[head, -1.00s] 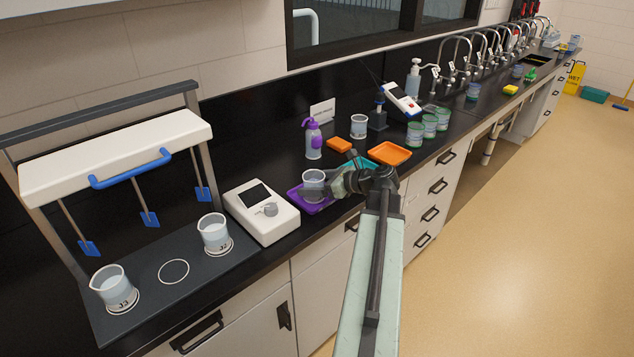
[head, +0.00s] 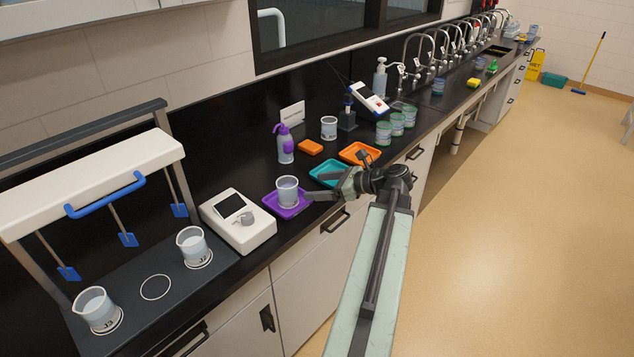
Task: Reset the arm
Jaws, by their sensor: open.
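My gripper (head: 322,194) is open and empty at the front edge of the black bench, at the end of my arm (head: 375,270). Its fingers point left toward a clear beaker (head: 287,191) that stands upright on a purple tray (head: 272,203). The fingertips are just right of the beaker; a small gap seems to lie between them, though the exact distance is hard to tell. A teal tray (head: 322,171) lies just behind my gripper, partly hidden by it.
A white device with a dial (head: 238,222) stands left of the purple tray. A paddle stirrer (head: 95,185) with two beakers on its base is further left.

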